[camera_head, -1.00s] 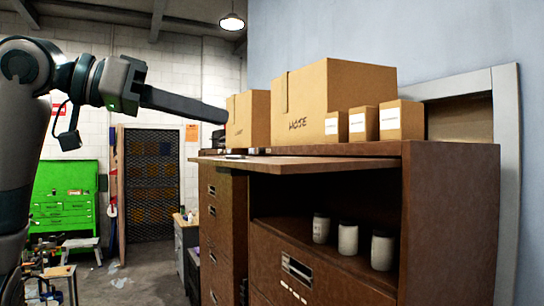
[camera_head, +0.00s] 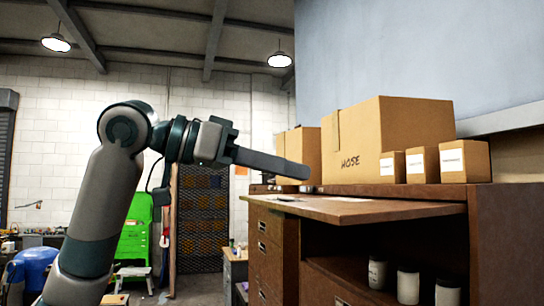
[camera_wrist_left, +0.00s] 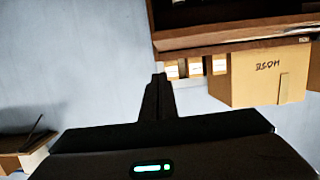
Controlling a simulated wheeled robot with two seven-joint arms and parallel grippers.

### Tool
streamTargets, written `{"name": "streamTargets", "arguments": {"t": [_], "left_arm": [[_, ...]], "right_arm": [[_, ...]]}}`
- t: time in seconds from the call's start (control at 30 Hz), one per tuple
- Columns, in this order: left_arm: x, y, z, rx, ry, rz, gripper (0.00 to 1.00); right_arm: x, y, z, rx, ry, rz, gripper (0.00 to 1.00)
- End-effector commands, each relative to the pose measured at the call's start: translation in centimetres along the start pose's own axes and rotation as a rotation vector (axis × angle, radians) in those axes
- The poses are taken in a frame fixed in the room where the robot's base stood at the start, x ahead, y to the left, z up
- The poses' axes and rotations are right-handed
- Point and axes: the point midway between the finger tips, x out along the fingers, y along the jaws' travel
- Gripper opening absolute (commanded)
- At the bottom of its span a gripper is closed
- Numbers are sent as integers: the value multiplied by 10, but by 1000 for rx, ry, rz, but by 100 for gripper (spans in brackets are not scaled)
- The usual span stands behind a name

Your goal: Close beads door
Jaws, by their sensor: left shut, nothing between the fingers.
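A brown cabinet (camera_head: 483,245) stands at the right with an upper compartment open at the front. Its door (camera_head: 375,208) is a flat brown panel that sticks out roughly level above the opening. Inside are jars, including a left jar (camera_head: 377,272) and a middle jar (camera_head: 408,286). My left gripper (camera_head: 306,173) is shut and empty; in the picture it is just above the door's far left part, and I see no clear contact. The left wrist view shows the gripper (camera_wrist_left: 160,78) below the cabinet (camera_wrist_left: 230,32) in the turned picture. My right gripper is not in view.
Cardboard boxes stand on the cabinet top: a large HOSE box (camera_head: 385,140), another box (camera_head: 300,152) and several small ones (camera_head: 465,161). Drawers (camera_head: 270,245) lie below and left. A green cabinet (camera_head: 134,232) and a mesh door (camera_head: 200,215) are farther back.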

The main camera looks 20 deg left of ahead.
Motion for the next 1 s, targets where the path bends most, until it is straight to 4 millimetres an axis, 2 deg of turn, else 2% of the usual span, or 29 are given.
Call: {"name": "streamTargets", "arguments": {"t": [0.03, 0.3, 0.6, 1.0], "left_arm": [[9, 1, -4, 0, -2, 4, 0], [58, 1, -4, -1, -3, 4, 0], [63, -1, 28, -2, -1, 0, 0], [65, 0, 39, -1, 1, 1, 0]], "right_arm": [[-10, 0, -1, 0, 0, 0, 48], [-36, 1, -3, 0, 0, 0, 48], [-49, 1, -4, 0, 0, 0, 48], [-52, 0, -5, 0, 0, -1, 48]]}}
